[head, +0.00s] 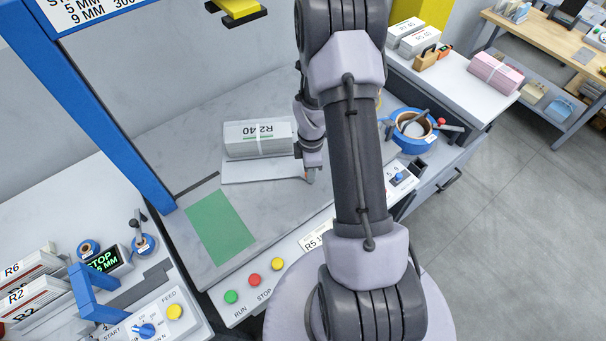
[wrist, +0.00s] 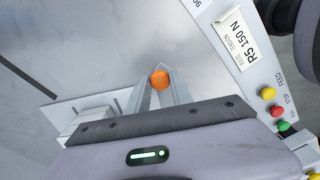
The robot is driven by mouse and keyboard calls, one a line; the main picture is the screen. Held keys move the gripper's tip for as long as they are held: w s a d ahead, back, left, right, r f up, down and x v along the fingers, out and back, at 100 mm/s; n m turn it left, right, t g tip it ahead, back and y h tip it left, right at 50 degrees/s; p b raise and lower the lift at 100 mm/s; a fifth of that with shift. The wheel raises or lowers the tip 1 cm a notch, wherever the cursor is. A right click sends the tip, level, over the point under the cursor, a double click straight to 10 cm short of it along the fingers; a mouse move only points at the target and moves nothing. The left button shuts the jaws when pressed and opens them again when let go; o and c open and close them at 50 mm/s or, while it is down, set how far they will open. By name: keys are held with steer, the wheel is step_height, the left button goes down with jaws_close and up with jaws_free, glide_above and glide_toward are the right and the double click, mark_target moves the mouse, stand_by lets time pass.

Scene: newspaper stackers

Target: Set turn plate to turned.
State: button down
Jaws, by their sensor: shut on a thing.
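The turn plate (head: 262,171) is a flat pale plate on the grey worktop. A strapped newspaper bundle marked "R2 40" (head: 258,138) stands at its far side; I cannot tell how much of it rests on the plate. My gripper (head: 310,175) is at the plate's right end. In the wrist view my gripper (wrist: 160,88) has its two fingers around an orange knob (wrist: 160,79), shut on it. Part of the plate (wrist: 95,105) shows at the left there. My arm hides part of the worktop to the right.
A green mat (head: 220,227) lies at the front left of the worktop. Buttons, including a red one (head: 254,280), line the front panel. A blue post (head: 115,120) stands at the left. The worktop's middle front is clear.

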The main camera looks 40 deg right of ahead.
steer(key=d+n, duration=0.1)
steer(key=w+d+n, duration=0.1)
steer(key=d, duration=0.1)
steer(key=w+d+n, duration=0.1)
steer(key=d, duration=0.1)
steer(key=shift+p, duration=0.4)
steer(key=shift+w+d+n, duration=0.8)
steer(key=shift+w+d, duration=0.1)
steer(key=shift+d, duration=0.3)
steer(key=shift+w+d+n, duration=0.8)
steer(key=shift+d, duration=0.1)
steer(key=shift+w, duration=0.1)
steer(key=c, duration=1.1)
jaws_free()
steer(key=shift+r+p, duration=0.1)
steer(key=shift+p, duration=0.2)
step_height(320, 180, up, 17)
steer(key=p, duration=0.3)
steer(key=shift+r, duration=0.15)
